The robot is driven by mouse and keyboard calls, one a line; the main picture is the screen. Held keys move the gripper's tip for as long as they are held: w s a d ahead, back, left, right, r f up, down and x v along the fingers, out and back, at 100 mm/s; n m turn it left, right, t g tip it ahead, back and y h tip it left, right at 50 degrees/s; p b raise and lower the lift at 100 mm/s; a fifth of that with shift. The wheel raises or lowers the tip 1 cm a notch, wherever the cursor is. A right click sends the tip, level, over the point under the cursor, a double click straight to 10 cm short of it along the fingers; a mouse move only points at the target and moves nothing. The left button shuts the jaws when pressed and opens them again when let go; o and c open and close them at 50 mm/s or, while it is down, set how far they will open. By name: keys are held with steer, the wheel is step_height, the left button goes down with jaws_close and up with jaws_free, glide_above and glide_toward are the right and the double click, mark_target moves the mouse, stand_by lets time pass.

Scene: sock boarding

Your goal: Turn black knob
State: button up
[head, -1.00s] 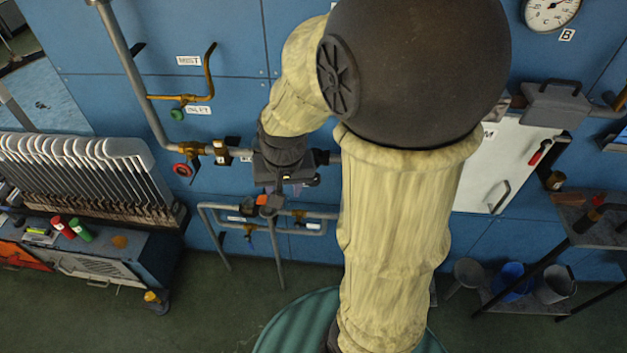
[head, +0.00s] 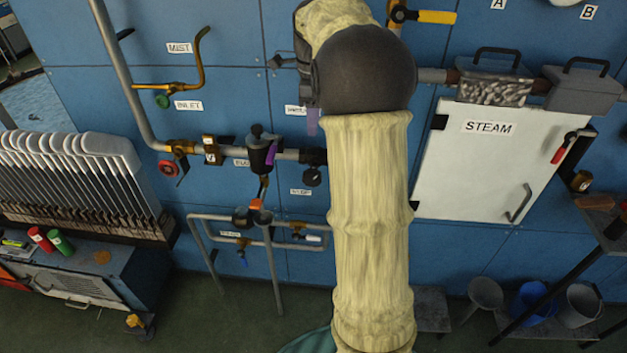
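A black valve body with a knob-like black cap (head: 257,132) sits on the grey wall pipe, with a purple tag at its right side. A small round black fitting (head: 313,176) hangs below the same pipe, farther right. I cannot tell for sure which of the two is the black knob. My gripper (head: 280,62) is above both, near the blue wall panels and clear of the valve body. My arm hides most of it, so its fingers cannot be made out.
The pipe carries a red wheel (head: 169,168) and a brass valve (head: 209,150) to the left. A white STEAM cabinet (head: 490,165) is at right. A rack of white boards (head: 75,175) stands at left. Lower pipes (head: 275,280) reach toward the green floor.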

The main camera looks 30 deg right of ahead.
mark_target(314, 171)
step_height(314, 171, down, 17)
steer(key=shift+f, duration=0.15)
stand_by(0.8)
steer(key=shift+c, duration=0.2)
jaws_close()
